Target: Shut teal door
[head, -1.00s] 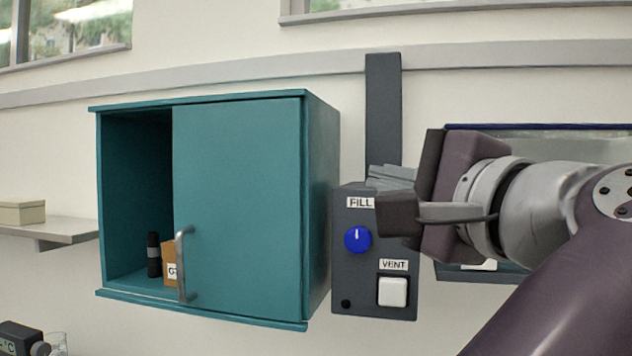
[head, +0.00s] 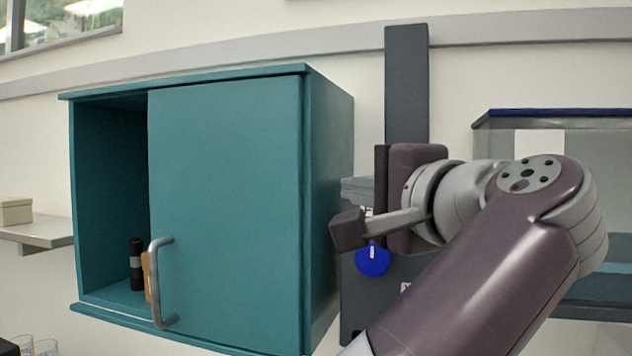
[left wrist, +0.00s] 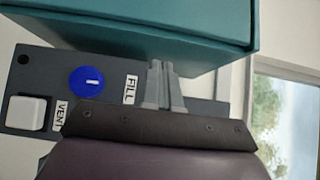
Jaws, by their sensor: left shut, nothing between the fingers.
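The teal cabinet (head: 328,190) hangs on the wall at left centre in the head view. Its flat teal door (head: 230,190) covers the middle and right of the front. The left part is open and shows a dark interior. A grey bar handle (head: 158,283) stands upright near the door's left edge. My left gripper (head: 356,188) is shut and empty, to the right of the cabinet and apart from the handle. In the left wrist view, the shut fingers (left wrist: 158,68) point toward the teal cabinet (left wrist: 140,28), above the control panel. My right gripper is not in view.
A dark bottle (head: 136,264) and an orange box (head: 148,275) stand inside the cabinet's open part. A grey panel with a blue FILL knob (head: 372,260) is right of the cabinet; its white VENT button (left wrist: 26,113) shows in the left wrist view. A shelf (head: 40,232) is at left.

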